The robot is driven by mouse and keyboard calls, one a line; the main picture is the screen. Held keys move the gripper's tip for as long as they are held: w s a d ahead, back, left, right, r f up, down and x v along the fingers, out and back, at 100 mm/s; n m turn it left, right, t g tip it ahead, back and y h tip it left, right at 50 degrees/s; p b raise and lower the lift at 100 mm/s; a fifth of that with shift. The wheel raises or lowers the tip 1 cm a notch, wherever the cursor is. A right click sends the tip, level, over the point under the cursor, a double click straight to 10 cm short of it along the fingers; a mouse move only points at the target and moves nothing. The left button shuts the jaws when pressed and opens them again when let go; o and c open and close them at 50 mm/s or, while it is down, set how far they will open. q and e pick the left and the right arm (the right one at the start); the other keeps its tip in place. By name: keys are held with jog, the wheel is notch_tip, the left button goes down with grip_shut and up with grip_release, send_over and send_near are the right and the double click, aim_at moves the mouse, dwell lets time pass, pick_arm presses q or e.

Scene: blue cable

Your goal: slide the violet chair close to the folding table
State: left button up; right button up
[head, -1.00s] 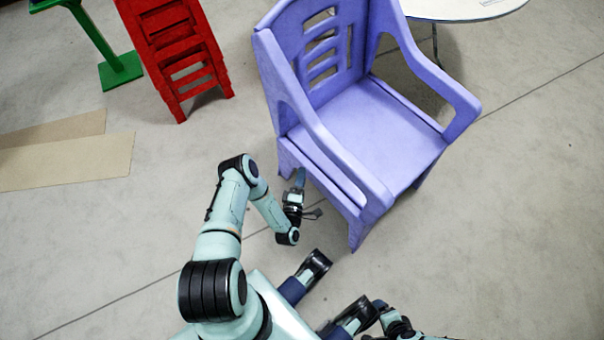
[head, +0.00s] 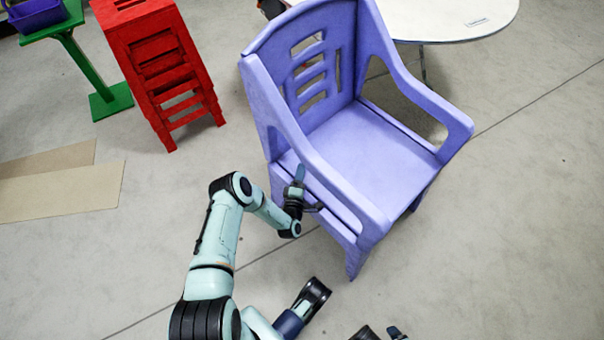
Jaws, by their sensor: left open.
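The violet chair (head: 365,150) stands upright in the middle of the head view, its seat open toward the lower right. The white round folding table (head: 440,22) is behind it at the top right, partly hidden by the chair. My left gripper (head: 306,190) is open at the chair's near left side, below the armrest. One finger overlaps the chair's side in the picture; whether it touches is unclear.
A red stepped stand (head: 165,75) and a green stand (head: 90,70) with a violet bin (head: 38,18) are at the upper left. Flat tan boards (head: 62,190) lie on the floor at left. The floor at right is clear.

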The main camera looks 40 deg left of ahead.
pick_arm(q)
jog(key=shift+w+a, duration=0.3)
jog(key=shift+w, duration=0.15)
